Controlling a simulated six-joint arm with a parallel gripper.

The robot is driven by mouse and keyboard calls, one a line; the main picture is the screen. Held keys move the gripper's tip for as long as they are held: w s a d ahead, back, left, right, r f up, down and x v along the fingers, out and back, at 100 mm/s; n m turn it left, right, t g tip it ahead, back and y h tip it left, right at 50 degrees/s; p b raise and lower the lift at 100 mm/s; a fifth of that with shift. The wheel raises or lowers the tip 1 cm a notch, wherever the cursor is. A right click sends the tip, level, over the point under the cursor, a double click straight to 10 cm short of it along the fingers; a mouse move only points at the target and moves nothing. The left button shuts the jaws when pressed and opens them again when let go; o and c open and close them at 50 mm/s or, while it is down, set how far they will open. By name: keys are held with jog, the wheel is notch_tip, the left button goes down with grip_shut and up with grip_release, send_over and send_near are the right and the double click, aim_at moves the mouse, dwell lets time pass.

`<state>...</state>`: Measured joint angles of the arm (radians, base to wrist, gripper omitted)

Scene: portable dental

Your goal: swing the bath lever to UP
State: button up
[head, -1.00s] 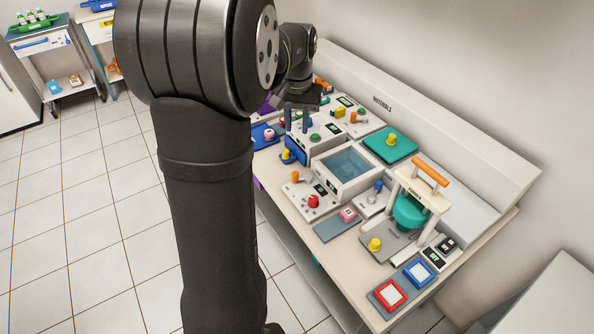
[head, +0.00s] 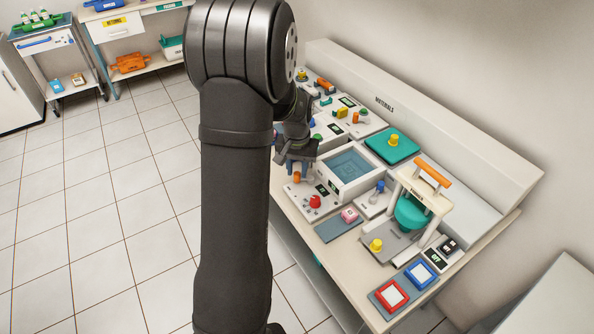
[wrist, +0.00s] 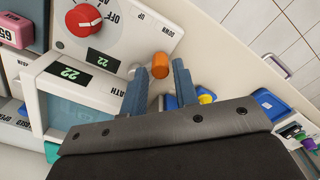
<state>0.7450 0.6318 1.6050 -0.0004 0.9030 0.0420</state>
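The bath lever has an orange knob (wrist: 160,65) and shows beside a silver pivot in the wrist view, on the white panel near the printed UP and DOWN. In the head view its orange knob (head: 297,177) is just below my gripper (head: 299,166). In the wrist view my gripper (wrist: 161,78) is open, with its blue-grey fingers apart on either side of the knob. I cannot tell whether either finger touches it. The white bath (wrist: 75,88) with a display reading 22 is left of the fingers.
A red dial (head: 315,202) sits on the same panel as the lever. A pink block (head: 349,215) lies on a grey pad. White tiled floor is open at the left.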

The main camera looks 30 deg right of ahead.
jog(key=shift+f, duration=0.5)
grip_shut()
jog(key=n, duration=0.2)
jog(key=s+n, duration=0.2)
jog(key=n, duration=0.1)
jog(key=shift+a+n, duration=0.25)
jog(key=shift+n, duration=0.05)
jog(key=n, duration=0.1)
jog(key=s+n, duration=0.1)
jog(key=n, duration=0.1)
jog(key=shift+s, duration=0.1)
jog(key=shift+s+d+n, duration=0.15)
jog(key=shift+s+n, duration=0.05)
jog(key=shift+n, duration=0.6)
jog(key=shift+s+d+n, duration=0.1)
jog(key=shift+s+n, duration=0.1)
jog(key=shift+n, duration=0.6)
